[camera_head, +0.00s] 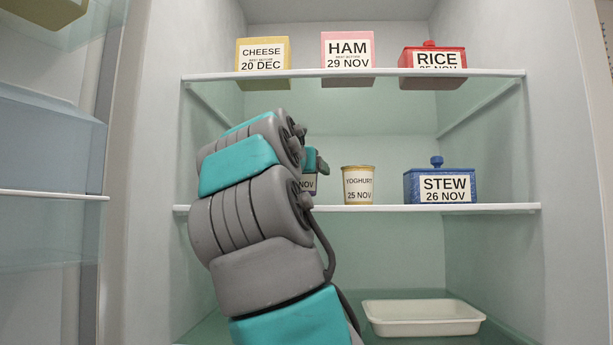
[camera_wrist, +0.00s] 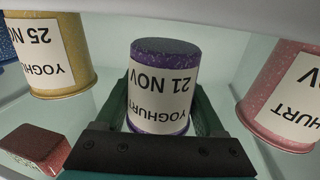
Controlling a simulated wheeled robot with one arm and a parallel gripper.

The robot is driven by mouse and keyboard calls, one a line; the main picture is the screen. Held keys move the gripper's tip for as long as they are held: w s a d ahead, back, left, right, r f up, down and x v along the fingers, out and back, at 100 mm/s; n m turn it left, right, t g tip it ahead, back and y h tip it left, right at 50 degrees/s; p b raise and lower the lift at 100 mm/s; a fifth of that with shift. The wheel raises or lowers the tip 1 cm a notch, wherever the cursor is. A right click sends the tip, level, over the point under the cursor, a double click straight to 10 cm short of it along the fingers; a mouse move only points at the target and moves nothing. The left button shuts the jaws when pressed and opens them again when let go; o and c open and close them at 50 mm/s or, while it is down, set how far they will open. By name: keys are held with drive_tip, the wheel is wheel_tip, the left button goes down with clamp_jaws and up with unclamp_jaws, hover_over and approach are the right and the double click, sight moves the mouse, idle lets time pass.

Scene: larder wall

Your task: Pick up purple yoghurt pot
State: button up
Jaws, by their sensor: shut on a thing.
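The purple yoghurt pot (camera_wrist: 162,88) is between the two fingers of my gripper (camera_wrist: 166,108) in the wrist view, which looks upside down. Its label reads 21 NOV, and its speckled purple base shows. My gripper (camera_head: 316,161) is shut on the pot. In the head view, my arm hides most of the purple pot (camera_head: 309,184); only part of its label shows. That label sits higher than the neighbouring pot's, so the pot appears raised off the middle shelf (camera_head: 410,209).
A yellow yoghurt pot (camera_head: 358,186) and blue stew container (camera_head: 440,187) stand to the right. A pink yoghurt pot (camera_wrist: 287,95) is close on the other side. Cheese (camera_head: 263,54), ham (camera_head: 348,55) and rice (camera_head: 432,58) stand above. A white tray (camera_head: 424,330) lies below.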

drive_tip(key=shift+r+p, duration=0.5)
drive_tip(key=shift+r, duration=0.45)
drive_tip(key=s+d+b, duration=0.3)
drive_tip(key=s+b, duration=0.1)
drive_tip(key=s, duration=1.1)
drive_tip(key=shift+s+d+r+b, duration=0.2)
drive_tip(key=shift+r+b, duration=0.2)
drive_tip(key=shift+r, duration=0.05)
